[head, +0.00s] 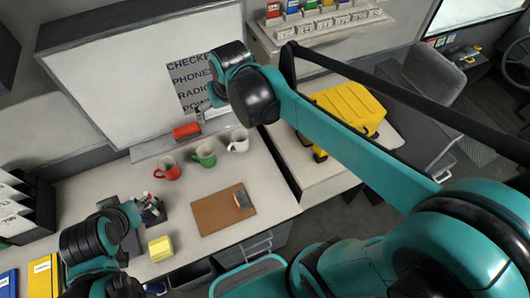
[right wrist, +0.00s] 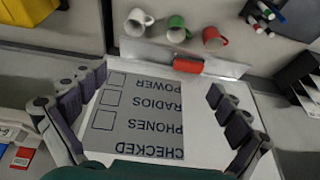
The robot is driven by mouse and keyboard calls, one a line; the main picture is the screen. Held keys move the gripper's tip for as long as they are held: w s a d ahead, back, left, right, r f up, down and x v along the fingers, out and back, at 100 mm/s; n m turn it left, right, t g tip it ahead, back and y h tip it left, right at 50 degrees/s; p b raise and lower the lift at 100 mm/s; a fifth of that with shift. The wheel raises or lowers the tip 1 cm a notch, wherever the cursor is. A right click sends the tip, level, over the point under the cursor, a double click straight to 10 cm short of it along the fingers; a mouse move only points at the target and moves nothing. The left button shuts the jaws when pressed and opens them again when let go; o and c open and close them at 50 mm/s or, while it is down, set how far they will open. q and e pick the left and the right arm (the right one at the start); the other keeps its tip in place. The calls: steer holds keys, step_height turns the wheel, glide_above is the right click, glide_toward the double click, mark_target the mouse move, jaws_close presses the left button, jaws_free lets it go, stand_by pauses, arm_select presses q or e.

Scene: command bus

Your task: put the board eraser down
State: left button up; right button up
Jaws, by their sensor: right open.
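The board eraser, a red block (head: 187,131), rests on the ledge (head: 150,148) under the whiteboard (head: 130,70). It also shows in the right wrist view, as a red block (right wrist: 177,63) at the board's edge. My right gripper (head: 207,113) is in front of the board, just above the eraser in the head picture. In the right wrist view its fingers (right wrist: 152,108) are wide apart with nothing between them, and the eraser lies beyond them. My left arm shows at the lower left, but its gripper does not show.
Red (head: 168,168), green (head: 204,154) and white (head: 238,140) mugs stand on the desk close to the ledge. A clipboard (head: 215,212) with a small dark device, a yellow block (head: 160,248) and a pen holder (head: 151,212) are nearer. A yellow case (head: 345,108) stands at right.

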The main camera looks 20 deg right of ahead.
steer(key=s+d+f+t, duration=0.1)
steer(key=s+d+f, duration=0.1)
steer(key=s, duration=0.5)
steer(key=s+d+f+t, duration=0.1)
steer(key=s+d+f, duration=0.2)
steer(key=s, duration=0.4)
steer(key=shift+s+d+t, duration=0.2)
steer(key=shift+d+t, duration=0.05)
steer(key=shift+t, duration=0.05)
steer(key=shift+f, duration=0.1)
